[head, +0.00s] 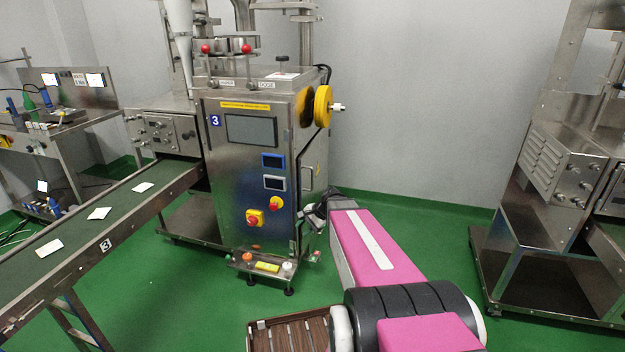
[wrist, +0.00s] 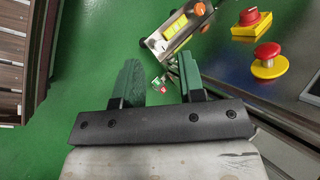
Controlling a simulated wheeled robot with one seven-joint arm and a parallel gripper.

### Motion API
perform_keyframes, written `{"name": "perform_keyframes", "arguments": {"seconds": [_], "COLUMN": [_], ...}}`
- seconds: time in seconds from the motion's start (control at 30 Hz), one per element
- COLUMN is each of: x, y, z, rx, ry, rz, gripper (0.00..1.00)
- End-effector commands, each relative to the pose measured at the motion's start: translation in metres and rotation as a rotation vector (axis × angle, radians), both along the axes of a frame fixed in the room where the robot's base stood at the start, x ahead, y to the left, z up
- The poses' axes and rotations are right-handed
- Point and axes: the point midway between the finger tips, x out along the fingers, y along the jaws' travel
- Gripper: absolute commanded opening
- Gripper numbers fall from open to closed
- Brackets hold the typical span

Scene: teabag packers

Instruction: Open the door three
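The packing machine marked 3 (head: 215,120) stands left of centre in the head view. Its steel front door (head: 235,185) carries a screen, small displays and red-and-yellow knobs, and looks closed or nearly so. A thin handle (head: 307,178) shows on the machine's right side. My gripper (head: 317,213) is low beside the machine's right front edge, below that handle and partly hidden by my arm. In the wrist view my gripper (wrist: 160,62) has its green fingers apart with nothing between them. The door's steel face (wrist: 245,35) shows at the right there, with two red knobs.
A low button bar (head: 265,266) juts out at the machine's foot. A conveyor (head: 110,215) with white packets runs to the left. Another machine (head: 575,170) stands at the right. Green floor (head: 430,225) is clear between the machines, apart from my arm.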

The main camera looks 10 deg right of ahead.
Motion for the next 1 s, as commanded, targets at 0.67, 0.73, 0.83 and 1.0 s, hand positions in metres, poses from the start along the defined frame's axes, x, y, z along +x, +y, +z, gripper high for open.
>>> {"name": "perform_keyframes", "arguments": {"seconds": [0.67,0.73,0.83,1.0], "x": [0.187,0.189,0.194,0.211], "y": [-0.173,-0.175,-0.17,-0.15], "z": [0.065,0.067,0.068,0.067], "rx": [1.154,1.175,1.18,1.176], "ry": [0.369,0.377,0.379,0.378], "rz": [-0.816,-0.822,-0.822,-0.821], "gripper": [0.37,0.37,0.37,0.37]}}
